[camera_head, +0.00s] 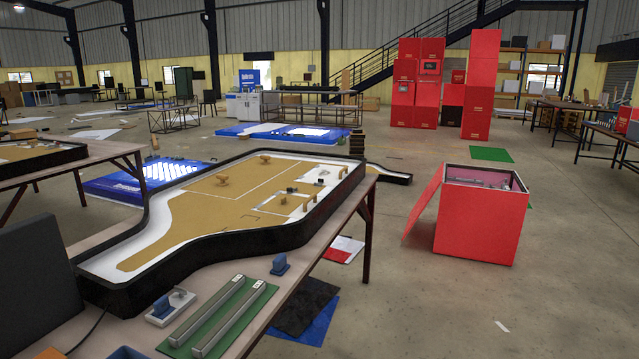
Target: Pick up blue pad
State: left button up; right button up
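Several blue things are in view, and I cannot tell which one is the blue pad. A flat blue sheet (318,326) lies on the floor below the table's right edge, partly under a black sheet (300,306) and partly hidden by the table. A large blue slab with a white patterned top (118,184) lies on the floor behind the table, partly hidden by the black-rimmed board. Another blue slab (231,132) with white panels lies farther back. Small blue blocks stand on the table, one at the right edge (280,266). Neither of my grippers is in view.
The black-rimmed board (250,195) fills much of the near table. Two metal bars on a green mat (232,335) lie at its front. An open red box (480,222) stands on the floor at right. The floor (450,310) in front of it is mostly clear.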

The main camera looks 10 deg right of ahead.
aim_at(281, 266)
jog(key=z, duration=1.45)
jog(key=i, duration=1.75)
jog(key=u, duration=3.05)
